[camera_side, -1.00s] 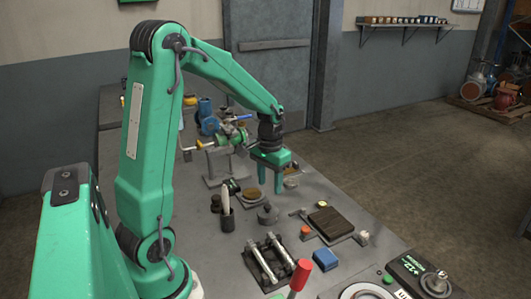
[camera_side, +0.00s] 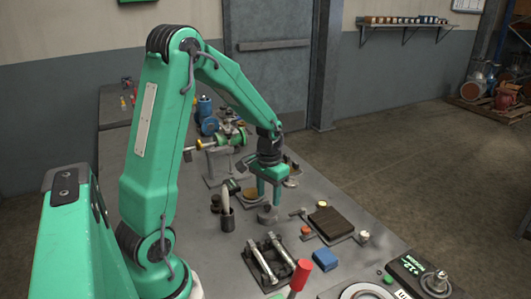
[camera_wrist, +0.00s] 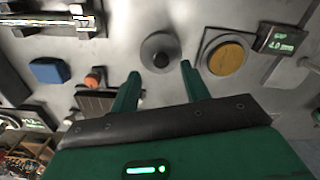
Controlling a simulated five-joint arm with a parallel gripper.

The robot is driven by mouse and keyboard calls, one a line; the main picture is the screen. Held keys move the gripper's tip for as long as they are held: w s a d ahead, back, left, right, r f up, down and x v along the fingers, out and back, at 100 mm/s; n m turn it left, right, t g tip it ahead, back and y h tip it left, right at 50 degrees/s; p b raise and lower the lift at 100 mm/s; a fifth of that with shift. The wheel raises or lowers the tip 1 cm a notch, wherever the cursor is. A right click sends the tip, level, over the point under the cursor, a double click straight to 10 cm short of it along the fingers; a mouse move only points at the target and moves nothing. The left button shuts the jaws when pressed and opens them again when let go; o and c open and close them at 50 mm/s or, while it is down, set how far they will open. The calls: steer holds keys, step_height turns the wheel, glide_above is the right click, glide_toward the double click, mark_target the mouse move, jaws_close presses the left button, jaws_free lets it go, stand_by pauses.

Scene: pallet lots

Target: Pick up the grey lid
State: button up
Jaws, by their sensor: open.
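The grey lid (camera_side: 268,214) is a small round disc with a dark knob on top, lying on the bench below my gripper. In the wrist view the lid (camera_wrist: 161,52) shows whole, just beyond the fingertips and between their lines. My gripper (camera_side: 269,198) is open and empty, pointing down, with its fingers close above the lid. In the wrist view my gripper (camera_wrist: 160,69) has its two green fingers spread apart. I cannot tell exactly how high the tips are above the lid.
A round piece with a tan top (camera_wrist: 226,58) lies close beside the lid. A dark holder with a pale upright handle (camera_side: 227,215) stands left of it. A dark brown block (camera_side: 330,221) on a plate and a blue block (camera_side: 326,259) lie to the right. A rack with metal rods (camera_side: 263,260) is nearer.

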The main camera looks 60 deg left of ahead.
mark_target(268, 205)
steer(key=shift+f, duration=1.7)
jaws_close()
steer(key=shift+r, duration=0.15)
steer(key=shift+r, duration=0.4)
step_height(268, 205, up, 3)
steer(key=shift+a+r, duration=0.1)
steer(key=s+d+r, duration=0.1)
steer(key=d+r, duration=0.5)
steer(key=d, duration=0.5)
steer(key=shift+s+d+r, duration=0.15)
steer(key=shift+d+r, duration=0.2)
